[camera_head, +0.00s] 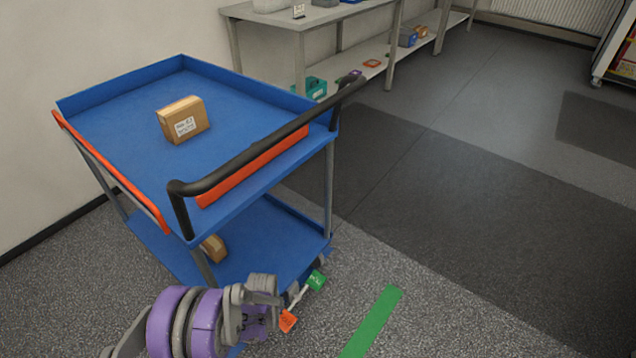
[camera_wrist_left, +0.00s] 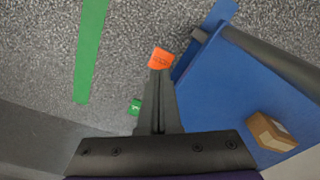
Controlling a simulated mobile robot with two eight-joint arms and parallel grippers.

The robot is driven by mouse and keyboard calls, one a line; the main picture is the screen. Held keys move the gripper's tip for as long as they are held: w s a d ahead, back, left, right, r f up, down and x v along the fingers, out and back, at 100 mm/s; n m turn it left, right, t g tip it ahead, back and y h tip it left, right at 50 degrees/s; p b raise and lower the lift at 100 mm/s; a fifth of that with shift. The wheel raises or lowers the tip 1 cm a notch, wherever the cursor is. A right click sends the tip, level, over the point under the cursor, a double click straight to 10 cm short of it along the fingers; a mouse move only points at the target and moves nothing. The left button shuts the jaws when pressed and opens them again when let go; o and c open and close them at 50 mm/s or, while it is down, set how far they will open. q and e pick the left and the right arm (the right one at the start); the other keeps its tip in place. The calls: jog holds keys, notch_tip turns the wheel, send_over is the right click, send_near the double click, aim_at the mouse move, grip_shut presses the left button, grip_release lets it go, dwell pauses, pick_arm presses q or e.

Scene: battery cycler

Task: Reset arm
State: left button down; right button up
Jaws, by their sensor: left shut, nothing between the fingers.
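My left arm (camera_head: 205,320), purple and grey, reaches in at the bottom of the head view, low beside the blue cart. I cannot make out its fingers clearly there. In the left wrist view my left gripper (camera_wrist_left: 160,76) is shut and empty. Its dark fingertips appear right at an orange tab (camera_wrist_left: 160,58); I cannot tell whether they touch. A green tab (camera_wrist_left: 135,106) shows to the left of the fingers. In the head view the orange tab (camera_head: 287,320) and green tab (camera_head: 316,281) sit at either end of a pale bar by the cart's foot. My right gripper is not in view.
The blue cart (camera_head: 110,113) has a black handle (camera_head: 262,150), a box (camera_head: 183,120) on top and another (camera_head: 214,248) on its lower shelf. A green floor stripe (camera_head: 372,322) lies to the right. A bench (camera_head: 300,22) stands behind; the floor at right is clear.

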pick_arm(q)
jog(key=s+a+r+t, duration=0.1)
jog(key=s+r, duration=0.3)
jog(key=r, duration=0.6)
jog(key=s+a+r, duration=0.1)
jog(key=s+r, duration=0.2)
jog(key=r, duration=0.8)
jog(key=s+a+r+n+t, duration=0.1)
jog(key=s+r, duration=0.3)
jog(key=s, duration=0.5)
jog(key=s+a+r+t, duration=0.1)
jog(key=s+r, duration=0.2)
jog(key=s, duration=0.5)
notch_tip(320, 180, up, 27)
jog(key=t+p, duration=0.1)
jog(key=p, duration=2.2)
jog(key=shift+w+d+p, duration=0.15)
jog(key=shift+w+p, duration=0.15)
jog(key=shift+w, duration=0.15)
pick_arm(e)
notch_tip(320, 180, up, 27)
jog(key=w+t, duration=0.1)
